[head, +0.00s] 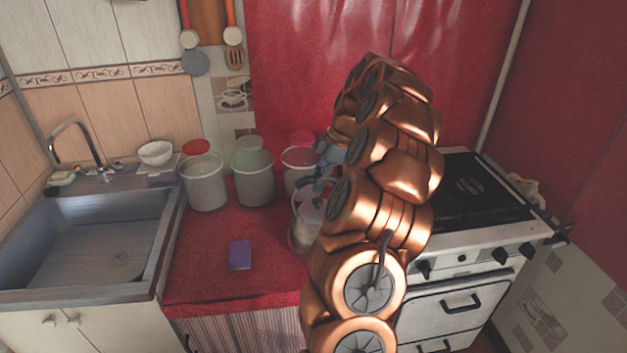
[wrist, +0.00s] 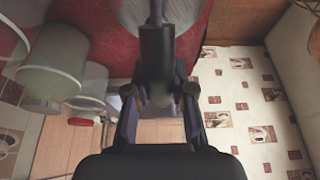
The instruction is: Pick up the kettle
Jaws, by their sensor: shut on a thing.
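The metal kettle (head: 303,232) is at the right end of the red counter, partly hidden behind my copper-coloured arm. In the wrist view its round metal body (wrist: 128,14) is at the top edge, with a dark handle (wrist: 157,58) running down from it. My gripper (wrist: 158,98) has a finger on each side of the handle and is shut on it. In the head view my gripper (head: 325,175) is above the kettle, largely covered by my arm. I cannot tell whether the kettle's base touches the counter.
Several pale buckets, such as one at the left (head: 204,184), stand behind and left of the kettle. A purple sponge (head: 240,254) lies on the red counter (head: 205,275). A sink (head: 95,245) is at left and a stove (head: 470,190) at right. The front counter is mostly clear.

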